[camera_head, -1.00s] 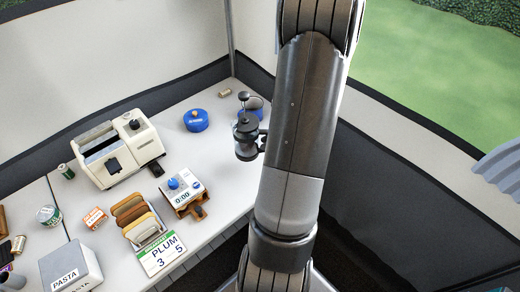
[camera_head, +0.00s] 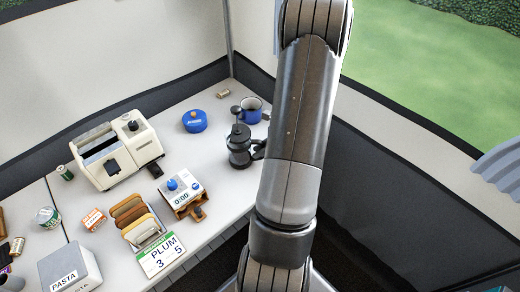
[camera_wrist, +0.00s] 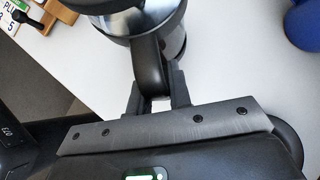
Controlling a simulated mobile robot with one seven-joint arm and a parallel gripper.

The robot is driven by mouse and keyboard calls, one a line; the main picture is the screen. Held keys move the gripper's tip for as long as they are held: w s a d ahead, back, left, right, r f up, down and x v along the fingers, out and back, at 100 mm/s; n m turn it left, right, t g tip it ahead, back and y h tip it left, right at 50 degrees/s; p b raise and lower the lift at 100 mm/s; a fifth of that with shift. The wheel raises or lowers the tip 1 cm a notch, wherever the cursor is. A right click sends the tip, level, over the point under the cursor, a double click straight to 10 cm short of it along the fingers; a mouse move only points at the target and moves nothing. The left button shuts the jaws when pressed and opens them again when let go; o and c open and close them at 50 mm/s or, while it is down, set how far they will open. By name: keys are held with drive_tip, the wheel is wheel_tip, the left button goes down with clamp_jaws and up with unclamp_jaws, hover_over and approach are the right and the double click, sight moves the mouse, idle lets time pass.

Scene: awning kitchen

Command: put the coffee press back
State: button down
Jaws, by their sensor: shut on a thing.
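The coffee press (camera_head: 239,146) is dark with a glassy body and a plunger knob on top. My gripper (camera_wrist: 160,95) is shut on that handle. I cannot tell whether the press's base touches the table.
A blue round container (camera_head: 195,121) and a small can (camera_head: 223,94) are nearby. The table is bare between scale and press.

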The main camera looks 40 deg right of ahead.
drive_tip(key=c, duration=1.3)
unclamp_jaws()
drive_tip(key=shift+f, duration=0.1)
drive_tip(key=shift+s+d+r, duration=0.1)
drive_tip(key=shift+d+r, duration=0.05)
drive_tip(key=shift+r, duration=0.2)
drive_tip(key=v, duration=1.1)
drive_tip(key=shift+s+d+r, duration=0.1)
drive_tip(key=shift+s+r, duration=0.1)
drive_tip(key=w+a+r+n+g, duration=0.2)
drive_tip(key=w+a+r+n, duration=0.2)
drive_tip(key=a+r+n, duration=0.45)
drive_tip(key=shift+s+a+r+n+t+h, duration=0.2)
drive_tip(key=shift+s+a+r+n+h, duration=1)
drive_tip(key=shift+a+r+n, duration=1.7)
drive_tip(key=shift+s+a+r+n+t+h, duration=0.2)
drive_tip(key=shift+s+a+r+n+h, duration=1)
drive_tip(key=shift+a+n, duration=3.05)
drive_tip(key=shift+s+a+r+n+t+h, duration=0.2)
drive_tip(key=shift+s+a+r+n+h, duration=1.15)
drive_tip(key=shift+a, duration=3.7)
